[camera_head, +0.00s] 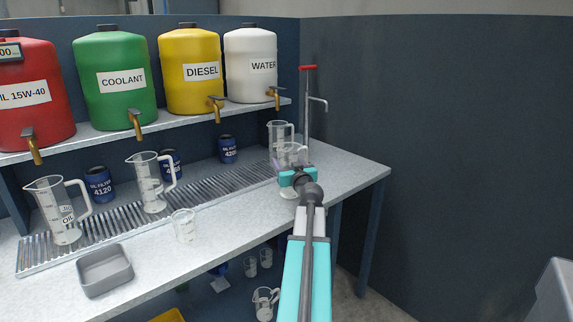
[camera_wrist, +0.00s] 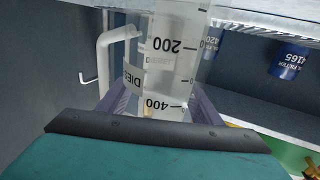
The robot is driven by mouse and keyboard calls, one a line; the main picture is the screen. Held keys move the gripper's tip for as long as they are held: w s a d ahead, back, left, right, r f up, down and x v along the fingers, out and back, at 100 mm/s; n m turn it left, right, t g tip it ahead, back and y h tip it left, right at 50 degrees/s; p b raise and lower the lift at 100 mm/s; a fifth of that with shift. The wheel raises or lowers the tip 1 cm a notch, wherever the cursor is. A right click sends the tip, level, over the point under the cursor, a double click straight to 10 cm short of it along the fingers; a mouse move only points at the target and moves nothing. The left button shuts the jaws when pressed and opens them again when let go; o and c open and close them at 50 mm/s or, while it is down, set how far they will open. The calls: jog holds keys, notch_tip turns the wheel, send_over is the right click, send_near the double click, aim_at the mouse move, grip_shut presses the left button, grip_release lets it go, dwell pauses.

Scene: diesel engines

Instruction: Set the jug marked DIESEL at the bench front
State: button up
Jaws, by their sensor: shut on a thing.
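My gripper (camera_head: 296,179) is shut on a clear graduated jug (camera_head: 291,152) at the right end of the bench. In the wrist view the same jug (camera_wrist: 172,75) stands between the fingers, with scale marks 200 and 400. A label beginning "DIE" (camera_wrist: 134,76) shows on it, the rest hidden. A white handle (camera_wrist: 104,65) shows at its left. My gripper hides part of the jug in the head view, and I cannot tell whether its base touches the bench. The bench front (camera_head: 215,250) is the pale strip before the grooved drain.
Another jug (camera_head: 278,131) stands close behind the held one. A jug marked OIL (camera_head: 60,212), another jug (camera_head: 150,182), a small beaker (camera_head: 184,226) and a grey tray (camera_head: 104,270) stand to the left. The yellow DIESEL tank (camera_head: 190,90) sits on the shelf above. The front right bench top is clear.

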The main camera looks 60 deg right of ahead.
jog(key=shift+f, duration=0.35)
jog(key=o, duration=1.1)
jog(key=shift+r, duration=0.25)
jog(key=b+v, duration=0.3)
jog(key=v, duration=0.6)
jog(key=shift+s+a+f, duration=0.15)
jog(key=shift+s+f, duration=0.05)
jog(key=shift+f, duration=0.05)
jog(key=b+v, duration=0.2)
jog(key=b, duration=0.4)
